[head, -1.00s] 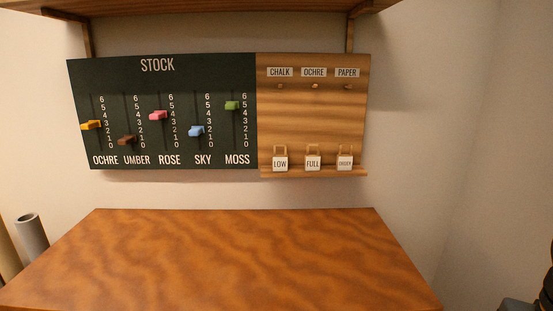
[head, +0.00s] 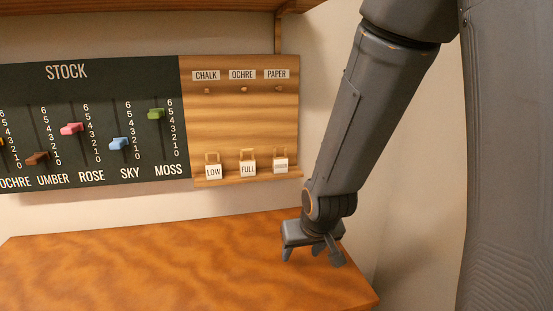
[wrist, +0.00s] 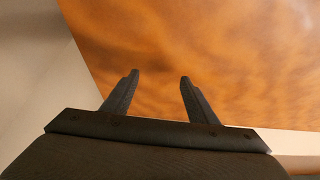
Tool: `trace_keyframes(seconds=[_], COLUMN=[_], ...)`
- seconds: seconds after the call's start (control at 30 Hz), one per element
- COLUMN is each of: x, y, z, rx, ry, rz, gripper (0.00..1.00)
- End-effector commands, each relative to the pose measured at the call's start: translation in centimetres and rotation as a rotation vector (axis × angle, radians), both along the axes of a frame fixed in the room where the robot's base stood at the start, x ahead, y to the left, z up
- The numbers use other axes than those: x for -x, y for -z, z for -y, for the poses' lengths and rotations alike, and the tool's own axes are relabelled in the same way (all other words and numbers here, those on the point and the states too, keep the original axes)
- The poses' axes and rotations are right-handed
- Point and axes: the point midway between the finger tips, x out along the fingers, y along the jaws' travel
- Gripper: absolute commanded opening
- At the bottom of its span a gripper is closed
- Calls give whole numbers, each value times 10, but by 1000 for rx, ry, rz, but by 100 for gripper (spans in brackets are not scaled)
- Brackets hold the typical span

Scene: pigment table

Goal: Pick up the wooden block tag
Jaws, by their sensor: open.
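Three wooden block tags stand in a row on the ledge of the wooden panel in the head view. The left tag reads LOW (head: 213,171), the middle one reads FULL (head: 248,168), and the lettering of the right tag (head: 280,165) is too small to read. Each has a loop-shaped handle on top. My gripper (head: 313,257) is over the right part of the table, below and to the right of the tags and apart from them. In the wrist view its two fingers (wrist: 158,78) are spread, with only the table's surface between them.
The wooden panel (head: 240,125) has pegs under the labels CHALK, OCHRE and PAPER. The dark STOCK board (head: 70,105) with coloured sliders hangs to its left. The tabletop (head: 150,265) is bare. A shelf (head: 130,6) overhangs the boards, with a bracket (head: 278,33) above the panel.

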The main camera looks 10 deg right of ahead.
Motion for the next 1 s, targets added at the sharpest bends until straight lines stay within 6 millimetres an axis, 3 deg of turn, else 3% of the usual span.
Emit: trace_keyframes(seconds=[0.1,0.2,0.4,0.53,0.7,1.0], x=[-49,-86,-134,-146,-151,-175], y=[-26,-53,-116,-149,-175,-181], z=[-1,-1,1,2,2,3], rx=[5,5,5,6,6,5], ry=[-2,-2,-1,1,2,3], rz=[212,396,744,914,1040,1070], gripper=[53,53,53,53,53,53])
